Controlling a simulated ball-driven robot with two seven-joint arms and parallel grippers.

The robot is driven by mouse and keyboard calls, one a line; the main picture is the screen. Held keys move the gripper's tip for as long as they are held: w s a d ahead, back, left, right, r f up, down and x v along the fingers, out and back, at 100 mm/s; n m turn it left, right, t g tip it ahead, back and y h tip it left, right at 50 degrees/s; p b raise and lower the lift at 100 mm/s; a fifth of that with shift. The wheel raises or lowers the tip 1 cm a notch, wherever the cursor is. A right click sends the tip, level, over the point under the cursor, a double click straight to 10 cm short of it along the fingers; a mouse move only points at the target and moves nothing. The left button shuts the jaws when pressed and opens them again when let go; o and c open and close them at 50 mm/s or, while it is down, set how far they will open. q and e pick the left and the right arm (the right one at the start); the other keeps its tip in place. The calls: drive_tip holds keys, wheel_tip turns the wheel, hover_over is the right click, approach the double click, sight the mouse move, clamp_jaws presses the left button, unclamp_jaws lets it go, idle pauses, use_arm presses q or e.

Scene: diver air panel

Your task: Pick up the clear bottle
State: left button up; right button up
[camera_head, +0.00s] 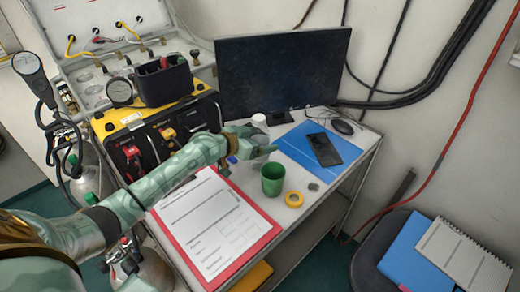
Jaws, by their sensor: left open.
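I cannot make out a clear bottle for certain in the head view. My left arm reaches in from the lower left across the desk. My left gripper (266,150) is open above the desk, just behind the green cup (272,179). A small blue item (232,160) shows beside the wrist, and I cannot tell what it belongs to. A small white round object (259,121) stands behind the gripper, partly hidden. The wrist and gripper hide part of the desk. My right gripper is not in view.
A red clipboard (264,243) with paper lies at the desk's front. A yellow tape roll (294,199) sits right of the cup. A black phone-like device (324,149) lies on a blue folder (301,139). A monitor (280,70) and yellow-black panel (160,130) stand behind. A chair (375,262) is at right.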

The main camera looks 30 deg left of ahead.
use_arm(q)
drive_tip(key=shift+c, duration=0.9)
drive_tip(key=c, duration=1)
drive_tip(key=shift+c, duration=0.2)
